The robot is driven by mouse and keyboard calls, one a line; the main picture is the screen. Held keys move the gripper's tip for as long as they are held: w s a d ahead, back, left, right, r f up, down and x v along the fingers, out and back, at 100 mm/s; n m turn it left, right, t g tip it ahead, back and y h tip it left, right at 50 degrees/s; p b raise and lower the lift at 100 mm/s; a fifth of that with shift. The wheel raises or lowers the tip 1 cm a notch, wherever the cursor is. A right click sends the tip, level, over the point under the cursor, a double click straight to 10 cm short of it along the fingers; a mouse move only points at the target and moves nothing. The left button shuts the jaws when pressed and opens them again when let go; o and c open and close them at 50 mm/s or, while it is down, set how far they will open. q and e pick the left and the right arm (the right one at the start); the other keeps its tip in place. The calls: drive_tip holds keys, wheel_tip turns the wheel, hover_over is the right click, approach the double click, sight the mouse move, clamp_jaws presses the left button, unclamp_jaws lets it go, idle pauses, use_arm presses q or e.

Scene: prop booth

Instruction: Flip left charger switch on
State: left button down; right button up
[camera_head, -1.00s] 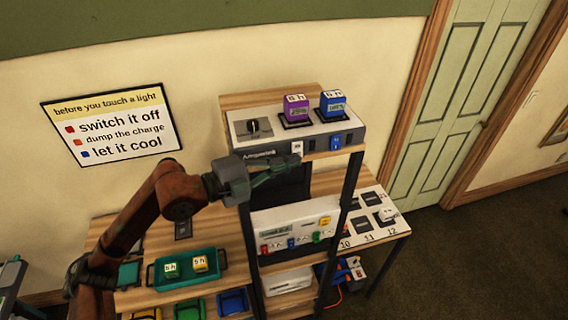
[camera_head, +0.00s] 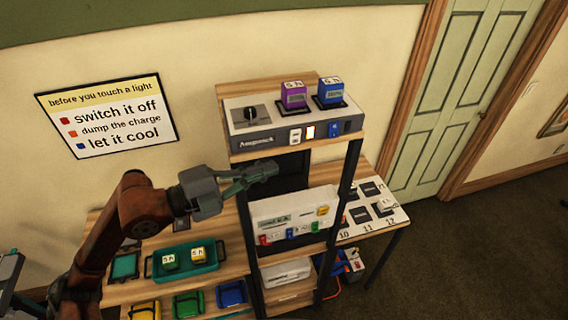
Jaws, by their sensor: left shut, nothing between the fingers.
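The charger (camera_head: 262,138) is a grey and white unit on the top shelf, with a black dial on its left. A purple battery (camera_head: 293,96) and a blue battery (camera_head: 331,91) stand in its bays. On its front, the white left switch (camera_head: 295,136) has a lit, pale orange-edged window (camera_head: 310,132) beside it. The blue right switch (camera_head: 334,130) has a dark window beside it. My left gripper (camera_head: 268,170) is shut and empty, below and left of the white switch, clear of the charger front. My right gripper is out of view.
The shelf's dark post (camera_head: 344,185) stands right of my gripper. A white unit with coloured parts (camera_head: 282,218) is on the shelf below. A numbered white board (camera_head: 372,215) is at right.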

use_arm(q)
drive_tip(key=v, duration=0.3)
drive_tip(key=shift+s+a+b, duration=0.1)
drive_tip(key=shift+s+b, duration=0.15)
drive_tip(key=shift+b, duration=0.05)
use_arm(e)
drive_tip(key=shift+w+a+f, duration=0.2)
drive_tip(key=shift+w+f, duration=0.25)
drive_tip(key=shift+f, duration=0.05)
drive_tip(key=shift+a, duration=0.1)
